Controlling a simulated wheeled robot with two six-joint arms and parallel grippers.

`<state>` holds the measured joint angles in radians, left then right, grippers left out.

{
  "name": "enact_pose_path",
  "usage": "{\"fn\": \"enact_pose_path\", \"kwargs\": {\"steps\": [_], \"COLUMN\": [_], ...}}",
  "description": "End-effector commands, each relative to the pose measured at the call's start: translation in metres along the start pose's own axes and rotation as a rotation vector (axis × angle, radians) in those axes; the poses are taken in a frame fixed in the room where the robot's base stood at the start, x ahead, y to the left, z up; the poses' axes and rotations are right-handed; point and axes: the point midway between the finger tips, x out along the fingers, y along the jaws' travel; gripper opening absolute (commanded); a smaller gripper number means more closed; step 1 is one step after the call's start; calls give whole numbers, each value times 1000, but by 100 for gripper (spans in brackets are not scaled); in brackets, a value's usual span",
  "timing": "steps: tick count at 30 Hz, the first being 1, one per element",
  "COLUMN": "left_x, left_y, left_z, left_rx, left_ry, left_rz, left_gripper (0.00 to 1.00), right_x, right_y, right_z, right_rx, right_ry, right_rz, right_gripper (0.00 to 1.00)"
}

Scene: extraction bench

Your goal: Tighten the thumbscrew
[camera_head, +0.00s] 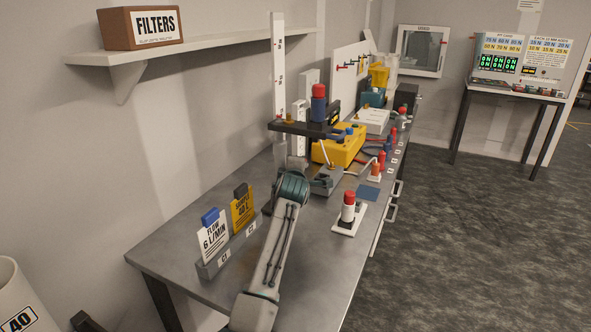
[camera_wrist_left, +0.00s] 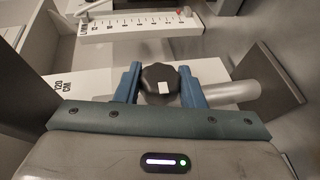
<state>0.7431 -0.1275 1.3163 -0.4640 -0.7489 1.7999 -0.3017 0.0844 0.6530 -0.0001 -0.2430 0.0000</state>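The thumbscrew (camera_wrist_left: 160,84) is a dark, lobed knob with a white mark on its face, in the middle of the left wrist view. The two blue fingers of my left gripper (camera_wrist_left: 161,88) stand on either side of it and appear to touch it. In the head view my left gripper (camera_head: 326,181) is at the stand over the bench, and the thumbscrew cannot be made out there. My right gripper is in neither view.
A white scale post (camera_head: 278,60) rises behind my left gripper. A dark bracket (camera_head: 300,128) carries a red-and-blue cylinder (camera_head: 319,103). A yellow case (camera_head: 340,147) stands beyond. A red-topped bottle (camera_head: 348,207) stands to the right, and sign cards (camera_head: 213,238) at the left.

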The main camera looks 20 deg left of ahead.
Motion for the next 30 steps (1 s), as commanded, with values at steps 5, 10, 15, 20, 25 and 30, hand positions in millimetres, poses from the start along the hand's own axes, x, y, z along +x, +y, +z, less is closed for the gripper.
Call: {"fn": "enact_pose_path", "kwargs": {"steps": [5, 10, 15, 20, 25, 30], "left_x": [0, -1, -1, 0, 0, 0], "left_y": [2, 9, 9, 7, 2, 0], "left_z": [0, 0, 0, 0, 0, 0], "left_rx": [5, 47, 108, 160, 188, 191], "left_ry": [0, 0, 0, -1, -1, -1], "left_rz": [-15, -115, -263, -388, -454, -461], "left_gripper": [13, 13, 13, 13, 13, 13], "right_x": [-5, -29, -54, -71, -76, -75], "right_y": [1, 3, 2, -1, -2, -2], "right_z": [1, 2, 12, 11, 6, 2], "right_rx": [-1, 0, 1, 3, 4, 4], "right_ry": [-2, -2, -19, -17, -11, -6], "right_rz": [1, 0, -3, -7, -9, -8], "right_gripper": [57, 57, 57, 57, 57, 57]}}
